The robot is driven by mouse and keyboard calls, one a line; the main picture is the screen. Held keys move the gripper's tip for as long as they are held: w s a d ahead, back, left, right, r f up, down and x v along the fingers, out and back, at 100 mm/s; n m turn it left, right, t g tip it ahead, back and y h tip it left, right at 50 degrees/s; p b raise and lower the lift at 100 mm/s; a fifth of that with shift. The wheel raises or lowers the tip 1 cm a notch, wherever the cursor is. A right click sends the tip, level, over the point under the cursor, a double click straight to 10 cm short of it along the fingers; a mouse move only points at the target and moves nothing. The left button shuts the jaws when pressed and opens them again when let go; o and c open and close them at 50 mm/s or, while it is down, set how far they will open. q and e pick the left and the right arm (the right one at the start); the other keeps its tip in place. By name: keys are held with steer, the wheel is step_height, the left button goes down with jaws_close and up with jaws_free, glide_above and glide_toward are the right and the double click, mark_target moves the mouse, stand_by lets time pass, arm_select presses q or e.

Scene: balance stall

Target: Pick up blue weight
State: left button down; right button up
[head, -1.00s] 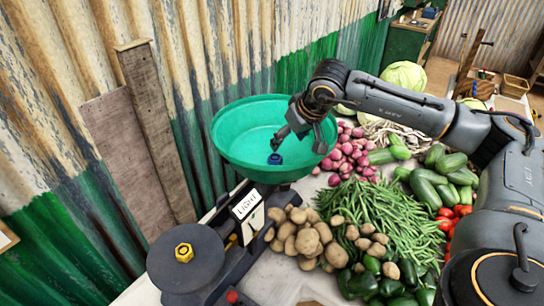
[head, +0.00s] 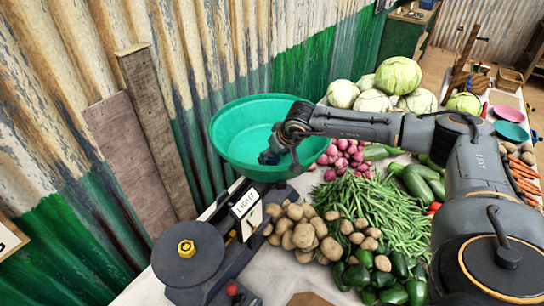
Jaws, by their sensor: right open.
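The blue weight (head: 268,158) is a small dark blue piece inside the green bowl (head: 228,140) of the balance. It is partly covered by my right gripper (head: 274,154). My right gripper reaches down into the bowl from the right, with its open fingers at the weight. I cannot tell whether the fingers touch it. My left gripper is out of view.
A yellow weight (head: 186,249) sits on the balance's dark round plate (head: 190,268) at the left. A "LIGHT" sign (head: 245,204) stands between plate and bowl. Potatoes (head: 305,235), green beans (head: 370,215) and onions (head: 345,158) crowd the right. A corrugated wall (head: 190,100) rises behind.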

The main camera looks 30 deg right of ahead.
jaws_close()
